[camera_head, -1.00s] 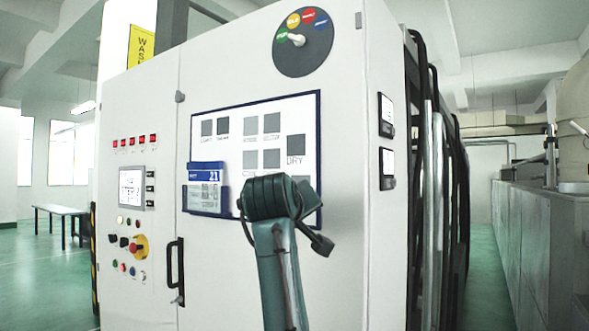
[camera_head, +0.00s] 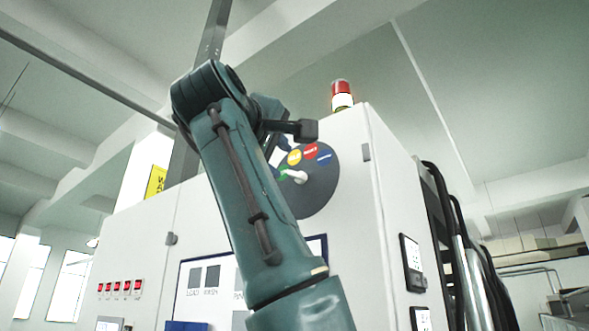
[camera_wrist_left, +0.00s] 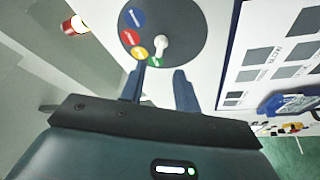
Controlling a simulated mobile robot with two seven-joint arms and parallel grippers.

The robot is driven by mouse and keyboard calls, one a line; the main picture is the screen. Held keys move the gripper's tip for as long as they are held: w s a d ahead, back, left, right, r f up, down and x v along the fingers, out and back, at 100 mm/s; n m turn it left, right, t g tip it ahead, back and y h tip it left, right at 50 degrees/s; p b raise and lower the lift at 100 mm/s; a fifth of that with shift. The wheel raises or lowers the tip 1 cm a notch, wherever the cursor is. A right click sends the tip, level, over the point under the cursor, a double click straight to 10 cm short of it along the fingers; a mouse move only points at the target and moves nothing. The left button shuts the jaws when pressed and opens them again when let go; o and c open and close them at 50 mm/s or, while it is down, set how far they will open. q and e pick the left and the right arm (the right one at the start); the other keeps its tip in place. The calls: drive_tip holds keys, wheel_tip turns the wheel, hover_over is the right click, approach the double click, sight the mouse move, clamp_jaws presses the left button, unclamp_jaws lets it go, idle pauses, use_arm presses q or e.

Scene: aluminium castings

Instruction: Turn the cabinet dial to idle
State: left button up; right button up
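The cabinet dial (camera_head: 322,192) is a dark grey disc high on the white cabinet front, with green, yellow, red and blue labels. Its white knob (camera_head: 300,177) points toward the green label; the yellow label is beside the green one. The dial (camera_wrist_left: 190,25) and knob (camera_wrist_left: 161,45) also show in the left wrist view. My left gripper (camera_wrist_left: 159,70) is open and empty, its two fingers apart below the knob in that view, with the fingertips short of it. In the head view my arm hides most of the gripper and the dial's left part. My right gripper is not in view.
A white cabinet (camera_head: 355,235) fills the middle, with a red and white beacon (camera_head: 342,95) on top. A framed label panel (camera_head: 190,280) is below the dial. Black hoses (camera_head: 450,200) run along the cabinet's right side. The space in front of the dial is free apart from my arm.

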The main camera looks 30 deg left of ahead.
sight(295, 175)
use_arm(q)
drive_tip(key=p+x, duration=0.3)
drive_tip(key=x, duration=0.7)
drive_tip(key=shift+f, duration=0.1)
drive_tip(key=shift+s, duration=0.1)
drive_tip(key=shift+c, duration=0.2)
drive_tip(key=c, duration=0.6)
